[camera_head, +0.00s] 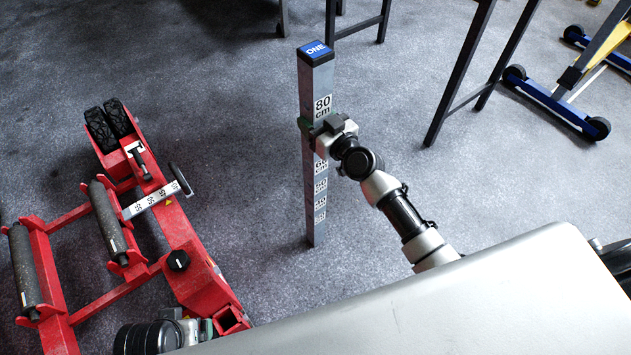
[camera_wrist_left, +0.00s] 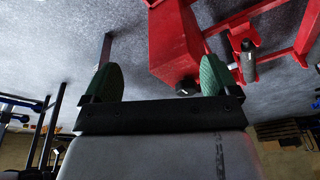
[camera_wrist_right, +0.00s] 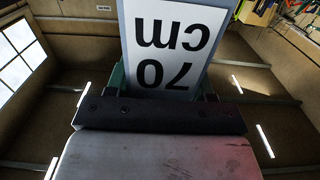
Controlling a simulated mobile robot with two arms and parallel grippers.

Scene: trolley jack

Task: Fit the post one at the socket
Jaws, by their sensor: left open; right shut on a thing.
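Post one (camera_head: 313,90) is a tall grey square post with a blue ONE cap and centimetre labels. It stands roughly upright, right of the red jack and apart from it. My right gripper (camera_head: 314,127) is shut on it near the 70 cm mark, which fills the right wrist view (camera_wrist_right: 170,40). I cannot tell whether its lower end touches the floor. A square open socket (camera_head: 231,320) is on the near end of the red jack frame. My left gripper (camera_wrist_left: 157,78) is open and empty, with red jack parts beyond it; its fingers are unclear in the head view.
The red trolley jack (camera_head: 175,225) has rollers (camera_head: 107,220), black wheels and a scale bar (camera_head: 152,200). Dark table legs (camera_head: 470,70) stand at the upper right, and a blue wheeled stand (camera_head: 555,103) lies farther right. The floor between jack and post is clear.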

